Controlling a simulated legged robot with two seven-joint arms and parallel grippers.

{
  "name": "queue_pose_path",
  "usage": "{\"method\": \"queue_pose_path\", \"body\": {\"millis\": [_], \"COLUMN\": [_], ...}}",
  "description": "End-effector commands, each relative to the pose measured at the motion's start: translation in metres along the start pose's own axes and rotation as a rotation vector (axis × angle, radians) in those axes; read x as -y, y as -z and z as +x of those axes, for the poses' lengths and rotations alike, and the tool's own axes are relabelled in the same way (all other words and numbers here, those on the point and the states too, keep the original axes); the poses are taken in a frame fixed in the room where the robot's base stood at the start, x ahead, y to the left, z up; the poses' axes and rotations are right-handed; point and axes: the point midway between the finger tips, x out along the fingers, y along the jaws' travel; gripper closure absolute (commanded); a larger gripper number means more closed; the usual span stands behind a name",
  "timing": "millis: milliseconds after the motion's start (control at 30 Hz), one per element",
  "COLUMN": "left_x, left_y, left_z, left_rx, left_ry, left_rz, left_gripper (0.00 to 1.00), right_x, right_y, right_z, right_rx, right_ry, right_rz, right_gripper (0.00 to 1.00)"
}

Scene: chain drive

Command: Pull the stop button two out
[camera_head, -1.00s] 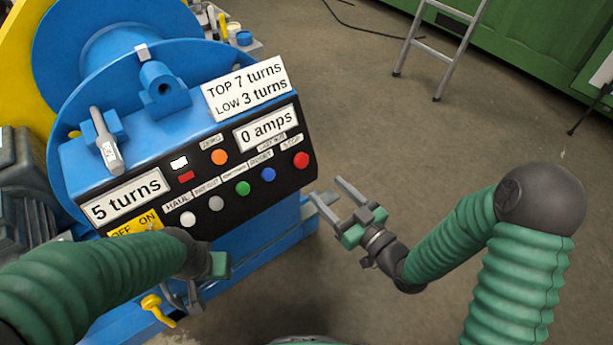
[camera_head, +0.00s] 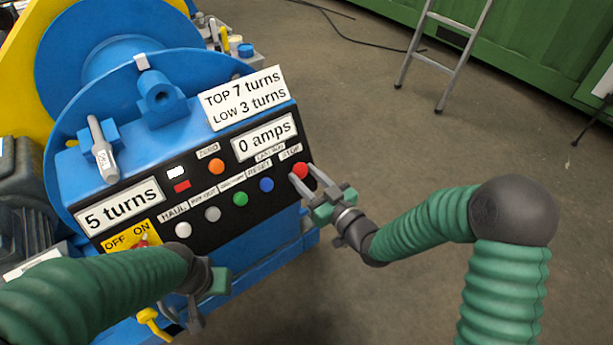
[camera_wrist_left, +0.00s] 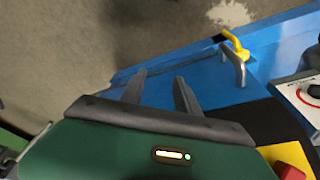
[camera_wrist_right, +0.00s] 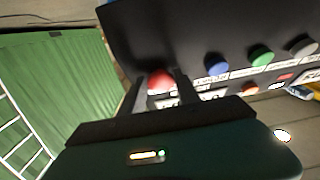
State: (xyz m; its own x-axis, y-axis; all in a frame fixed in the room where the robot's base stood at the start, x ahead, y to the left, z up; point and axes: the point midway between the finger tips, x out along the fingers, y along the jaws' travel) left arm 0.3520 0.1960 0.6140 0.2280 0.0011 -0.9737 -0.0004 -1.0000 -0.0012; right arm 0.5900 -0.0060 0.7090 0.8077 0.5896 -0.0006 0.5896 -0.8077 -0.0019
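The red stop button (camera_head: 300,171) is at the right end of the black control panel (camera_head: 215,231), under a STOP label. My right gripper (camera_head: 304,174) is open, with one fingertip on each side of the red button. The right wrist view shows the button (camera_wrist_right: 161,80) between the two fingers; I cannot tell whether they touch it. My left gripper (camera_wrist_left: 159,88) is open and empty, low in front of the blue machine. In the head view its fingers are partly hidden by its wrist.
Blue (camera_head: 266,184), green (camera_head: 240,199), grey (camera_head: 212,214) and white (camera_head: 183,230) buttons line the panel left of the stop button. The displays read "5 turns" (camera_head: 120,207) and "0 amps" (camera_head: 265,137). A yellow-handled lever (camera_head: 150,318) sticks out below.

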Motion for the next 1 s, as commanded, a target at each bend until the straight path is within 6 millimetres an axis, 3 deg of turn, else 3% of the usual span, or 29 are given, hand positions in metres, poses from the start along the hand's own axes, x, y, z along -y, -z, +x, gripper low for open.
{"method": "queue_pose_path", "body": {"millis": [33, 233, 900, 933, 1000], "left_x": [0.0, 0.0, 0.0, 0.0, 0.0], "left_y": [0.0, 0.0, 0.002, 0.002, 0.002], "left_z": [0.0, 0.0, -0.008, -0.008, -0.008], "left_rx": [0.0, 0.0, 0.0, 0.0, 0.0], "left_ry": [0.0, 0.0, 0.0, 0.0, 0.0], "left_rz": [0.0, 0.0, 0.0, 0.0, 0.0], "left_gripper": [0.62, 0.62, 0.62, 0.62, 0.62], "right_x": [-0.001, -0.001, -0.001, -0.001, -0.001], "right_y": [0.0, 0.0, 0.006, 0.006, 0.006], "right_z": [0.0, 0.0, -0.011, -0.011, -0.011], "right_rx": [-0.001, -0.001, -0.003, -0.003, -0.003], "right_ry": [-0.003, -0.002, -0.003, -0.003, -0.003], "right_rz": [-0.001, -0.001, -0.001, -0.001, -0.001], "right_gripper": [0.76, 1.0, 1.0, 0.61, 0.52]}}
